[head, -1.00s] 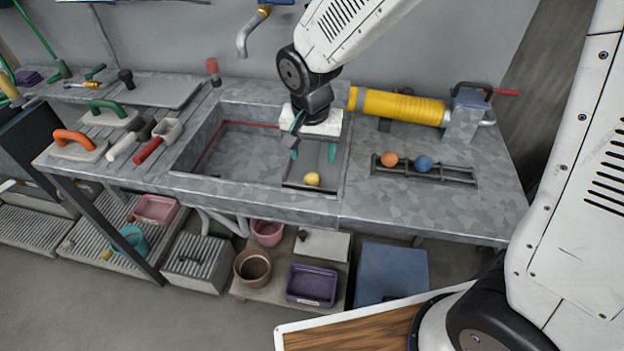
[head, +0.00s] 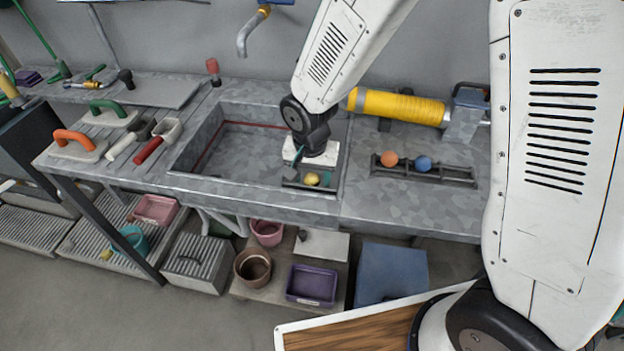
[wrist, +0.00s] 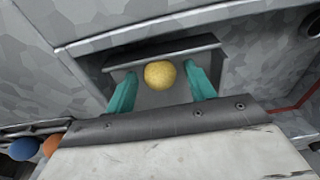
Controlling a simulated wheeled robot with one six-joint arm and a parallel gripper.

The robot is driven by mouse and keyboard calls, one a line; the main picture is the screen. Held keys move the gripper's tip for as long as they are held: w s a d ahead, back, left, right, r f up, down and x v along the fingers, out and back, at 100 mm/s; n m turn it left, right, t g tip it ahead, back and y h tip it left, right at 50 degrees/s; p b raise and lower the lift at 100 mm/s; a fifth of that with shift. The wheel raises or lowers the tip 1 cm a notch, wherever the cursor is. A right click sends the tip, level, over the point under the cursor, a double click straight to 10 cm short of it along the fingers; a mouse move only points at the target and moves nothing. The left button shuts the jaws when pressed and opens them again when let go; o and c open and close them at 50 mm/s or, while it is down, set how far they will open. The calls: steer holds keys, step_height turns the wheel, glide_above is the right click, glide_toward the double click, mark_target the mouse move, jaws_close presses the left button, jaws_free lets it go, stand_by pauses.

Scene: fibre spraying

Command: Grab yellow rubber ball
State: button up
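The yellow ball (head: 312,179) lies in the front right corner of the sink, on a grey tray or ledge (wrist: 165,52). In the wrist view the ball (wrist: 160,75) sits between the tips of the two teal fingers. My gripper (wrist: 161,85) is open, with one finger on each side of the ball; a small gap shows on the left, and the right finger is very close to it. In the head view my gripper (head: 309,175) is low in the sink, its fingers partly hidden by the wrist and the sink edge.
The sink's front wall (head: 240,190) and right edge (head: 345,165) are close to my gripper. An orange ball (head: 389,158) and a blue ball (head: 423,163) sit in a rack at right. A yellow cylinder (head: 400,107) lies behind. The sink's left part is free.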

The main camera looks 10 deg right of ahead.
steer(key=c, duration=0.8)
steer(key=shift+r, duration=0.1)
steer(key=shift+c, duration=0.2)
